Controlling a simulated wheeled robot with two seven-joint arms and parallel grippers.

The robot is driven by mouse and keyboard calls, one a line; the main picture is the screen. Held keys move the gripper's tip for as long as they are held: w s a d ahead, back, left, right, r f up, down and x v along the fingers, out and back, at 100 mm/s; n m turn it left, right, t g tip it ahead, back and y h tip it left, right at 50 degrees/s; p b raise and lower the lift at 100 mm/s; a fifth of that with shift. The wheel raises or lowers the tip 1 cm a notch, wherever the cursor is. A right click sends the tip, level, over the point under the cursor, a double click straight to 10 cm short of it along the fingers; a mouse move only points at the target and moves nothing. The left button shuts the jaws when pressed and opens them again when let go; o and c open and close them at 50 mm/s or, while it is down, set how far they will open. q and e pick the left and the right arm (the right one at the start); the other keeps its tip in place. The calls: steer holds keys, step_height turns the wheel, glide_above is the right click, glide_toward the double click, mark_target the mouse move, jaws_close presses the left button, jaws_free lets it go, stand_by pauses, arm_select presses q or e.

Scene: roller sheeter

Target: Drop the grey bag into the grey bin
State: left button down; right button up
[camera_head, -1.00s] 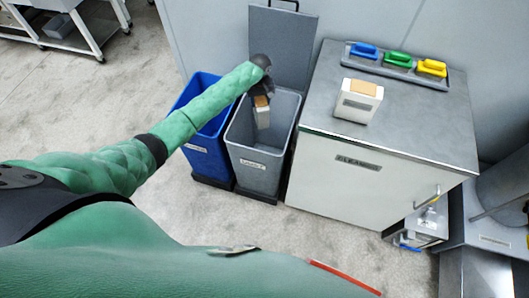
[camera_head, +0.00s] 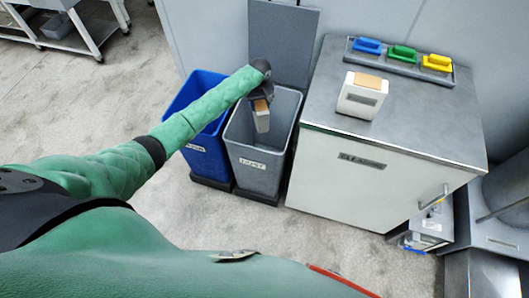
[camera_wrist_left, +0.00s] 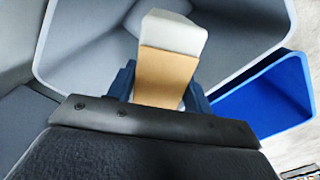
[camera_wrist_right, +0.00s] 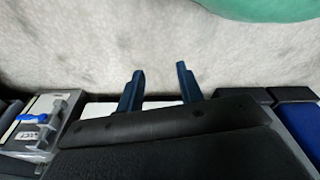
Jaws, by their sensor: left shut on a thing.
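The grey bag (camera_head: 262,121) is a small pale grey packet with a tan top. My left gripper (camera_head: 261,100) is shut on its tan end, and the bag hangs down over the open mouth of the grey bin (camera_head: 255,172). In the left wrist view, the bag (camera_wrist_left: 174,33) sticks out between the fingers of my left gripper (camera_wrist_left: 165,90), with the grey bin's rim (camera_wrist_left: 262,62) around it. My right gripper (camera_wrist_right: 161,76) is open and empty in the right wrist view, above the floor.
The grey bin's lid (camera_head: 282,45) stands open at the back. A blue bin (camera_head: 204,148) stands close on its left. A grey-topped cabinet (camera_head: 400,118) on the right carries another tan-topped packet (camera_head: 360,101) and a tray of blue, green and yellow-handled items (camera_head: 400,62).

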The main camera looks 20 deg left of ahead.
steer(key=shift+r, duration=0.1)
arm_select(q)
steer(key=c, duration=0.7)
jaws_free()
steer(key=shift+o, duration=0.9)
arm_select(e)
steer(key=shift+d, duration=0.1)
arm_select(q)
steer(key=shift+r, duration=0.2)
step_height(320, 180, up, 6)
steer(key=shift+f+b, duration=0.1)
steer(key=shift+b, duration=0.95)
steer(key=shift+r, duration=0.8)
arm_select(e)
steer(key=r, duration=0.1)
steer(key=w+a+r, duration=0.1)
steer(key=r, duration=0.1)
steer(key=a+r, duration=0.1)
steer(key=shift+w+r, duration=0.3)
steer(key=shift+r, duration=0.05)
